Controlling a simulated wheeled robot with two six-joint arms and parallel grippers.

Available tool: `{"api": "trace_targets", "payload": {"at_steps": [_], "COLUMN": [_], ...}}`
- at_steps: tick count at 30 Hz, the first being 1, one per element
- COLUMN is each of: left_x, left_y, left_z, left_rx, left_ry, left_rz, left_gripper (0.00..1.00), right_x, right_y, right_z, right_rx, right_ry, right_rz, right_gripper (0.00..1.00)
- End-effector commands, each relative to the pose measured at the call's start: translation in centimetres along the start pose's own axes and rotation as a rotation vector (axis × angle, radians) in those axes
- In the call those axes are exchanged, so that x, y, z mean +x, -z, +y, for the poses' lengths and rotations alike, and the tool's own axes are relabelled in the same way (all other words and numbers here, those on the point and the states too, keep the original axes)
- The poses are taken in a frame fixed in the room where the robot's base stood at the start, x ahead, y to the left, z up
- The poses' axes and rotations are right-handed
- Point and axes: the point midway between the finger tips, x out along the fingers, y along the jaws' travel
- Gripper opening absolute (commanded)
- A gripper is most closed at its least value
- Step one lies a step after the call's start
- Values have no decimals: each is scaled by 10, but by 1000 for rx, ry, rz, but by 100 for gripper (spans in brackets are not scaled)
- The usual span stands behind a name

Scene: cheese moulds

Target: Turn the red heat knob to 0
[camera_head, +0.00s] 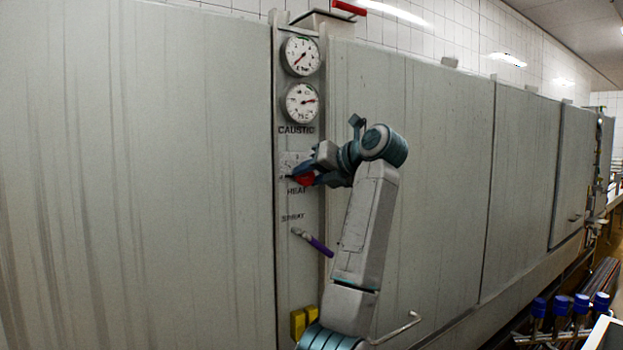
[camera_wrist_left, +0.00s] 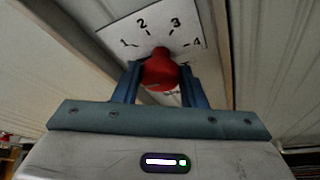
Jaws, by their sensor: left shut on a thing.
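The red heat knob (camera_head: 306,180) sits on the grey control panel above the word HEAT, partly covered by my left gripper (camera_head: 304,172). In the left wrist view, the knob (camera_wrist_left: 160,73) is between the two blue fingers, which are shut on it from both sides. A white scale plate (camera_wrist_left: 151,33) behind it shows 1, 2, 3 and 4. The 0 mark is not visible there. I cannot tell exactly which mark the knob points to. My right gripper is in neither view.
Two round gauges, an upper one (camera_head: 300,57) and a lower one (camera_head: 302,102), are above the CAUSTIC label. A purple-handled spray lever (camera_head: 318,245) is below the knob. Yellow blocks (camera_head: 298,323) are at the panel's foot. Blue-capped items (camera_head: 561,305) stand at lower right.

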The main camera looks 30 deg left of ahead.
Motion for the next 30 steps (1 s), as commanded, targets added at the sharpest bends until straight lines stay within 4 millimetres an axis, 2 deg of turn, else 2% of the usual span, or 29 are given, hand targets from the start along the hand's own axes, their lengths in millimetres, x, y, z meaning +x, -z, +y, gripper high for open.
{"api": "trace_targets", "payload": {"at_steps": [14,15,18,26,30], "left_x": [0,0,0,0,-11], "left_y": [2,2,2,1,2], "left_z": [-2,-2,-2,-1,-2], "left_rx": [-9,-9,-9,-11,-11], "left_ry": [7,7,7,6,8], "left_rz": [6,6,5,2,0], "left_gripper": [15,42,59,59,59], "right_x": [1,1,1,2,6], "right_y": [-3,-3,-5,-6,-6], "right_z": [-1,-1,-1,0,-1], "right_rx": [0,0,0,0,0], "right_ry": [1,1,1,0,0], "right_rz": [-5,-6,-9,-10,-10], "right_gripper": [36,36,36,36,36]}}
